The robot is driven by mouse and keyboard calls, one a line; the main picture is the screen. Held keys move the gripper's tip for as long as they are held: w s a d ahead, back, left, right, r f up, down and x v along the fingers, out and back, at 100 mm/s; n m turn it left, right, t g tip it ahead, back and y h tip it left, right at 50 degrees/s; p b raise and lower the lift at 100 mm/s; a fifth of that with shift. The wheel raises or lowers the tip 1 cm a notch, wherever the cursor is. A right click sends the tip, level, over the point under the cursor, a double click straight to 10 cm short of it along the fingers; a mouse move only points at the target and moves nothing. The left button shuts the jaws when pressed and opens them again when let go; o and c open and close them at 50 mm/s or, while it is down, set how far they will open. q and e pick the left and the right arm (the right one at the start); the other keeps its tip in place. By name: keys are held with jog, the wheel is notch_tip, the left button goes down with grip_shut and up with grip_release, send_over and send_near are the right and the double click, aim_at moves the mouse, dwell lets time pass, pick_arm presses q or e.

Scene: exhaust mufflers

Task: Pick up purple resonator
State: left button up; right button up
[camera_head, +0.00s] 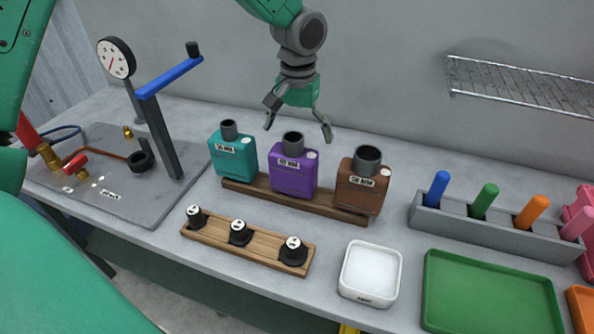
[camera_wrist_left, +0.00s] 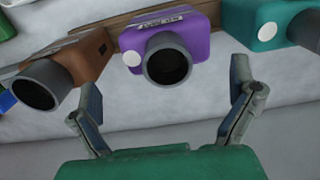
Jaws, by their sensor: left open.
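The purple resonator (camera_head: 293,171) stands upright on a wooden rack (camera_head: 237,184), between a teal one (camera_head: 233,158) and a brown one (camera_head: 362,187). It has a dark round neck on top and a white label. My left gripper (camera_head: 298,130) is open and empty, above and behind the purple resonator. In the left wrist view the purple resonator (camera_wrist_left: 190,38) lies ahead, roughly centred between the spread fingers (camera_wrist_left: 165,115), and is not touched. The brown one (camera_wrist_left: 75,62) is to its left and the teal one (camera_wrist_left: 285,20) to its right. My right gripper is not seen.
A wooden strip with black plugs (camera_head: 215,240) lies in front of the rack. A white tray (camera_head: 345,292), a green tray (camera_head: 428,310) and a grey holder with coloured pegs (camera_head: 460,227) are at the right. A gauge fixture with a blue lever (camera_head: 170,78) stands left.

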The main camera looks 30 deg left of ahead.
aim_at(295, 151)
pick_arm(q)
jog(key=shift+s+d+f, duration=0.1)
jog(key=shift+s+f, duration=0.1)
jog(key=shift+f, duration=0.35)
jog(key=shift+s+d+f, duration=0.1)
jog(key=shift+s+f, duration=0.05)
jog(key=shift+f, duration=0.35)
jog(key=f, duration=0.1)
jog(key=a+f, duration=0.1)
jog(key=f, duration=0.1)
jog(key=shift+a+f, duration=0.1)
jog(key=shift+a, duration=0.25)
jog(key=shift+a+f, duration=0.1)
jog(key=shift+a, duration=0.1)
jog(key=shift+d, duration=0.45)
jog(key=c, duration=0.8)
jog(key=shift+d+r, duration=0.25)
jog(key=shift+d, duration=0.05)
